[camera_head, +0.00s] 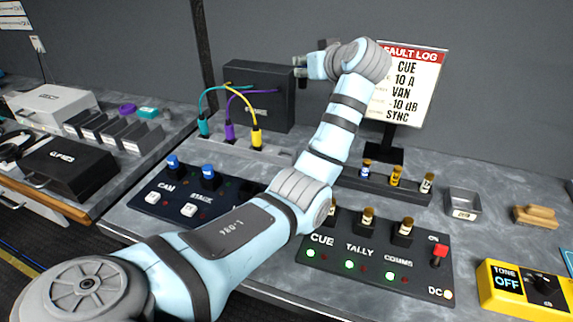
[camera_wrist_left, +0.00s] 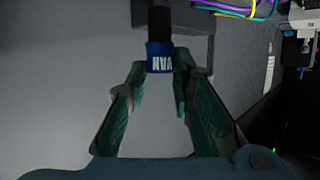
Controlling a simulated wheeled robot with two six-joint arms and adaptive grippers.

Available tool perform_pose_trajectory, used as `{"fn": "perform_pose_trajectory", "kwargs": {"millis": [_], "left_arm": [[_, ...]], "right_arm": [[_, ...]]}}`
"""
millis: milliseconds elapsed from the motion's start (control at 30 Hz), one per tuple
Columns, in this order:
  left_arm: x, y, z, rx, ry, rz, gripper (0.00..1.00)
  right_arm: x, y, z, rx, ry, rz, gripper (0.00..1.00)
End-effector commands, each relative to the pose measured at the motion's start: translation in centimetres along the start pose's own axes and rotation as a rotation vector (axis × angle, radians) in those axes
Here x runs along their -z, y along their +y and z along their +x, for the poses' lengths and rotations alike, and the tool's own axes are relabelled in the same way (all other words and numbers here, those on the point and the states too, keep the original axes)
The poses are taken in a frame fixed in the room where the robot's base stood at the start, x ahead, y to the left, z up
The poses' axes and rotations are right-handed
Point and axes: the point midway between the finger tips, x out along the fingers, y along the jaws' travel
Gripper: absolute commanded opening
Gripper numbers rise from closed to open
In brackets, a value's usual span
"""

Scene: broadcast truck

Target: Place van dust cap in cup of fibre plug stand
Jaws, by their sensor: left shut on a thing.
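My left gripper (camera_head: 299,67) is raised beside the upper right of a black box (camera_head: 258,90). In the left wrist view, its fingertips (camera_wrist_left: 160,80) are shut on the van dust cap (camera_wrist_left: 160,57), a blue band with white VAN lettering. A black cylindrical part continues beyond the blue band. I cannot make out the cap in the head view. A low grey stand (camera_head: 272,155) in front of the black box carries teal, purple and yellow plugs with cables; I cannot tell whether it is the fibre plug stand or see its cup. My right gripper is not in view.
A FAULT LOG sign (camera_head: 412,85) stands right of the gripper. A rack of small labelled parts (camera_head: 385,188), a grey tray (camera_head: 463,203) and a button panel (camera_head: 375,255) lie to the right. My left arm hides part of the bench middle.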

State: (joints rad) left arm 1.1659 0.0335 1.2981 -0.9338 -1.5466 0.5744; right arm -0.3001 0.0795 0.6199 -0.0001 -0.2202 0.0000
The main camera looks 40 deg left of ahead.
Motion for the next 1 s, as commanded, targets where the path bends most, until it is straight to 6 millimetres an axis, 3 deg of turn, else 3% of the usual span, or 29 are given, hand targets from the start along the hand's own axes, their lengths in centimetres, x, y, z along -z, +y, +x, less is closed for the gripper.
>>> {"fn": "perform_pose_trajectory", "kwargs": {"millis": [100,200,267,533,900,1000], "left_arm": [[-0.7,-2.9,-0.3,0.176,0.0,-0.064,0.07],[-2.1,-3.9,0.1,0.234,0.0,-0.082,0.07],[-3.7,-4.0,0.6,0.239,0.0,-0.083,0.07],[-13.2,-4.0,4.1,0.237,0.0,-0.08,0.07],[-19.1,-4.0,6.3,0.235,0.0,-0.081,0.07],[-19.6,-3.9,6.5,0.233,0.002,-0.085,0.07]], "right_arm": [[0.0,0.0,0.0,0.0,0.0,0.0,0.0],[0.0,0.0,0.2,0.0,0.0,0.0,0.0],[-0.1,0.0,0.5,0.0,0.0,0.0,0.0],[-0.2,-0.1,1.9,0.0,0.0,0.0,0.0],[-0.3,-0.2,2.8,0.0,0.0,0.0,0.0],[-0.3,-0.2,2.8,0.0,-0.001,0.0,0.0]]}}
